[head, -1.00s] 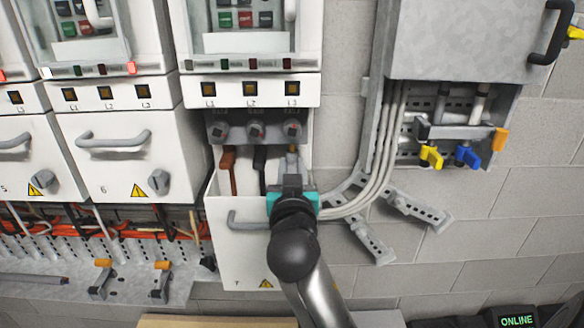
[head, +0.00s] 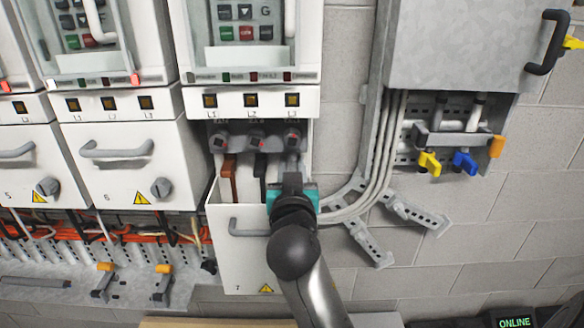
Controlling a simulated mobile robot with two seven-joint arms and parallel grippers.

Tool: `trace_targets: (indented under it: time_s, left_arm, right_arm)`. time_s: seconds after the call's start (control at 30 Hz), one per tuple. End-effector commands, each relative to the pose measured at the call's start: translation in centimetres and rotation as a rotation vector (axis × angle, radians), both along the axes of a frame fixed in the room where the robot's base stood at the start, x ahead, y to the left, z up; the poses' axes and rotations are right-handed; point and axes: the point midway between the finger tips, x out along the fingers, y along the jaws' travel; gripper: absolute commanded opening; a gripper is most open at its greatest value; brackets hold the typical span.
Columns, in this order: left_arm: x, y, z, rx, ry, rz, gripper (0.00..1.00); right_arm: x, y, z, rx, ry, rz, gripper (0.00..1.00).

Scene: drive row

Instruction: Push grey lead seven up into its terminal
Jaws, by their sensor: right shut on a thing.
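The opened compartment seven shows three terminals under the L1, L2 and L3 windows. The right-hand terminal (head: 292,140) is above my right gripper (head: 292,184). That gripper is shut on the grey lead (head: 291,163), which is mostly hidden by the jaws; only a short grey piece shows between them and the terminal. I cannot tell whether its tip is inside the terminal. A brown lead (head: 228,180) and a black lead (head: 260,176) stand to the left, under the other two terminals. My left gripper is not in view.
The tilted-out front panel (head: 238,262) with its handle is below and left of my right gripper. Grey conduits (head: 375,190) curve close by on the right. Closed compartment six (head: 125,165) is on the left. A breaker with yellow and blue handles (head: 465,162) is at the upper right.

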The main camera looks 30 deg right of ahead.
Motion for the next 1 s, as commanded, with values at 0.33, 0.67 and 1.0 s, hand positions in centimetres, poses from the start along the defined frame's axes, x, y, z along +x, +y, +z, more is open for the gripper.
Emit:
trace_targets:
  time_s: [0.33,0.67,1.0]
  left_arm:
    - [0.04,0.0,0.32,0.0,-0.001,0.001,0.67]
    - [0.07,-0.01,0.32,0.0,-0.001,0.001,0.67]
    - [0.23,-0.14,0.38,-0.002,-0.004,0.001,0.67]
  right_arm:
    - [0.0,-0.04,0.49,-0.002,-0.003,-0.001,0.29]
    - [0.0,-0.02,0.44,-0.001,-0.002,0.0,0.57]
    - [0.21,-0.12,0.43,0.0,-0.001,0.002,0.57]
